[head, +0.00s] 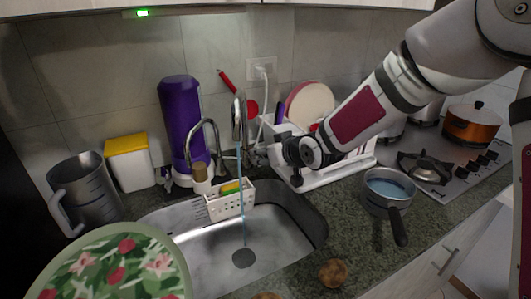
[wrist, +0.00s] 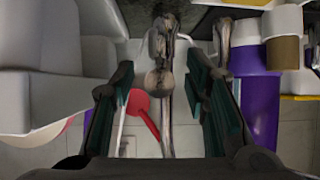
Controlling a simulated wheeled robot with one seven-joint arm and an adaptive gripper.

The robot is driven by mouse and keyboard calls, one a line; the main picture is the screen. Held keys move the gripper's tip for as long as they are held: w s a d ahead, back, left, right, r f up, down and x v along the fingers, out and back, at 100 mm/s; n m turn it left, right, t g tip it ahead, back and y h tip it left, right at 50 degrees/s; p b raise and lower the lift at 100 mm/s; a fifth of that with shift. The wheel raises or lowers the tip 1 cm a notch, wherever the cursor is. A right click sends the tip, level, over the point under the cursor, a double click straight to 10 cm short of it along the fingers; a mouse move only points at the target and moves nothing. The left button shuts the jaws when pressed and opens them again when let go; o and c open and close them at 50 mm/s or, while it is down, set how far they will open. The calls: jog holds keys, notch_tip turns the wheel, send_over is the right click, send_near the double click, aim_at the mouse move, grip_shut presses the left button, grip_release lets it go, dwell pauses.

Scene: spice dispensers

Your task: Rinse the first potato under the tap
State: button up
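The tap (head: 238,118) arches over the steel sink (head: 205,245), and a thin bluish stream of water falls from it toward the drain. A brown potato (head: 332,273) lies on the counter at the sink's front right. A second brown potato (head: 268,296) is mostly cut off by the bottom edge. My gripper (head: 272,148) is behind the sink, just right of the tap. In the wrist view my gripper (wrist: 160,100) is open, with metal tap parts (wrist: 160,80) showing between its fingers. I cannot tell whether it touches them. No potato is in it.
A white dish rack (head: 325,175) stands right of the tap. A purple bottle (head: 182,125) and a white caddy (head: 230,203) stand around the sink. A pan of water (head: 387,190) is at the right. A floral plate (head: 110,265) covers the front left.

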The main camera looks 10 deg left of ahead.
dwell(0.3)
jog(key=p+v, duration=0.5)
jog(key=v, duration=0.2)
dwell(0.3)
